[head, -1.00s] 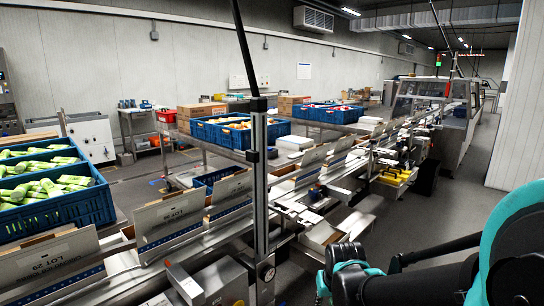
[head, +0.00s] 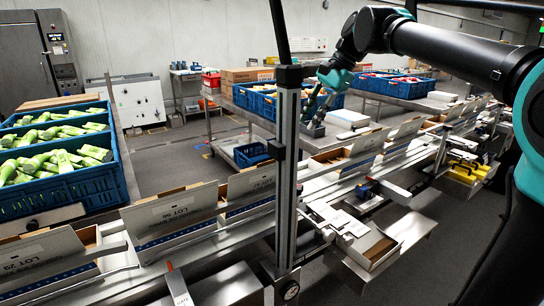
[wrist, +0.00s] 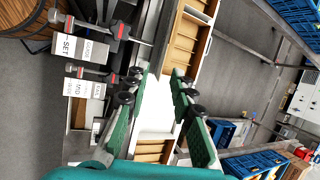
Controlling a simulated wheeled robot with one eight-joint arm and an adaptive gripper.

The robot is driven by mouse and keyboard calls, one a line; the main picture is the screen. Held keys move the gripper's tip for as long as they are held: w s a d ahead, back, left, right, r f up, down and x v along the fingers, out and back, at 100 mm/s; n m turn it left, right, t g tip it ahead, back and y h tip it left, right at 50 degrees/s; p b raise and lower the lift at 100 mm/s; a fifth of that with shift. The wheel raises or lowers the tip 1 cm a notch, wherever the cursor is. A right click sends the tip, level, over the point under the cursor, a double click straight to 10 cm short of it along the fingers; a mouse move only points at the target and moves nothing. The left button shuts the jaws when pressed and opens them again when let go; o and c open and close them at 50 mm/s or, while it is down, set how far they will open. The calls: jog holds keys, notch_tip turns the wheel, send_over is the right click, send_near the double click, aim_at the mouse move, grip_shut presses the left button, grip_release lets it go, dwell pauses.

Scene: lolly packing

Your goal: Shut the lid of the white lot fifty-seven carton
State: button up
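Several white cartons with raised lids stand in a row along the conveyor in the head view. The nearer lids bear lot labels: one at left (head: 40,255) seems to read LOT 29, and one beside it (head: 172,218) looks like LOT 56. Another open carton (head: 330,157) stands further along, its label unreadable. I cannot tell which is lot fifty-seven. My gripper (head: 318,107) hangs above the line beyond the post. In the wrist view its green fingers (wrist: 158,82) are apart, with a white panel (wrist: 157,112) between and beyond them; contact cannot be told. Brown carton insides (wrist: 184,50) show there too.
A grey upright post (head: 288,165) stands in front of the line. Blue crates of green packs (head: 128,185) are at left. A small open box (head: 372,250) sits on a near-side shelf. Conveyor rails run alongside the cartons.

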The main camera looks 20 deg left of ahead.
notch_tip(320, 180, up, 3)
jog(key=s+a, duration=0.1)
jog(key=a, duration=0.2)
jog(key=s+x, duration=0.1)
jog(key=x, duration=1.5)
jog(key=shift+f+g, duration=0.3)
jog(key=shift+f, duration=0.05)
jog(key=shift+c, duration=0.5)
grip_shut()
